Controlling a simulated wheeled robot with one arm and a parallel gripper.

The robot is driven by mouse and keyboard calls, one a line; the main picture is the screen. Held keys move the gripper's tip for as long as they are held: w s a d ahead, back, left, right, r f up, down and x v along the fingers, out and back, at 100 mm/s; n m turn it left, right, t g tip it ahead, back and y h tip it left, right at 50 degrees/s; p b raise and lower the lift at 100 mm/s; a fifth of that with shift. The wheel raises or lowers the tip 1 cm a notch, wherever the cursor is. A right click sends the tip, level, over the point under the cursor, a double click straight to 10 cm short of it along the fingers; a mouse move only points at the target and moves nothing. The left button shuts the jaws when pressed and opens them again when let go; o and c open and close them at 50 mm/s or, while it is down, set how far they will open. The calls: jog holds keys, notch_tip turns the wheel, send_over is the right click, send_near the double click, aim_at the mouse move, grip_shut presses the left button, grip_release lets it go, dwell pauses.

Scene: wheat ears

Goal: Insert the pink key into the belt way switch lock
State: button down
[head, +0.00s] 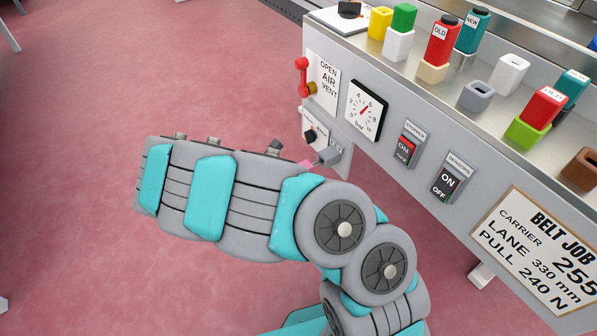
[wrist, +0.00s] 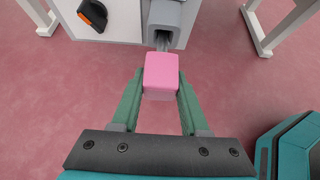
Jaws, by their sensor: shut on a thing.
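The pink key (wrist: 161,70) is held between the green fingers of my gripper (wrist: 161,82) in the wrist view. Its grey shank (wrist: 162,43) points at the mouth of the grey lock housing (wrist: 164,14) on the machine's front. The shank's tip is at or inside the mouth; I cannot tell how deep. The pink head stands outside, below the housing in the picture. In the head view only a bit of the pink key (head: 306,165) shows beside the grey lock (head: 329,156); my arm hides the gripper there.
A black and orange knob (wrist: 92,14) sits left of the lock. Stopper and sensors switches (head: 406,148) are to the right. Coloured blocks line the machine top. The pink floor is clear.

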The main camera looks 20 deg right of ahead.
aim_at(312, 164)
jog(key=shift+w+d, duration=0.1)
jog(key=shift+d, duration=0.15)
jog(key=shift+w+d, duration=0.1)
jog(key=shift+d, duration=0.25)
jog(key=shift+w+d, duration=0.1)
jog(key=shift+d, duration=0.2)
jog(key=shift+w+d, duration=0.1)
jog(key=shift+d, duration=0.25)
jog(key=shift+w+d, duration=0.2)
jog(key=shift+d, duration=0.45)
jog(key=shift+c, duration=1.7)
grip_release()
